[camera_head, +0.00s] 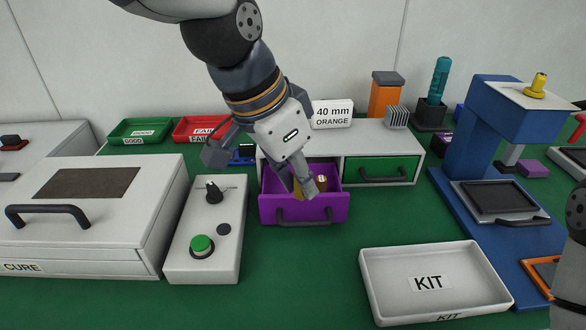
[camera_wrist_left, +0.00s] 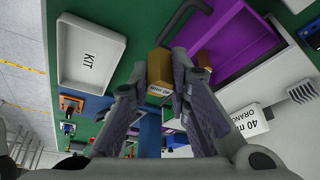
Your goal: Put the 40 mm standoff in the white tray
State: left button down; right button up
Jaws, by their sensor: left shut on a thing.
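My left gripper (camera_head: 306,192) reaches down into the open purple drawer (camera_head: 273,210) and is shut on an orange-brown standoff (camera_wrist_left: 158,66). In the left wrist view the left gripper (camera_wrist_left: 160,88) has the standoff between its fingertips, with a small label on its near end that seems to read mm. In the head view the fingers mostly hide the piece. Another brass-coloured piece (camera_head: 321,183) shows beside the fingers in the drawer. The white tray (camera_head: 375,285), marked KIT, stands at the front right; it also shows in the left wrist view (camera_wrist_left: 75,75). My right gripper is out of view.
A sign (camera_head: 332,113) reading 40 mm ORANGE stands on the white cabinet above the drawer. A green drawer (camera_head: 382,170) beside it is shut. A control box (camera_head: 205,235) stands left, a blue press (camera_head: 470,150) right. Green mat is clear between drawer and tray.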

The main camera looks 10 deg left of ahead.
aim_at(389, 287)
jog(key=l+u, duration=0.3)
jog(key=k+l+u, duration=0.25)
jog(key=l, duration=0.25)
jog(key=l+u, duration=0.3)
jog(key=k+l+u, duration=0.3)
jog(key=i+l, duration=0.1)
jog(key=l, duration=0.05)
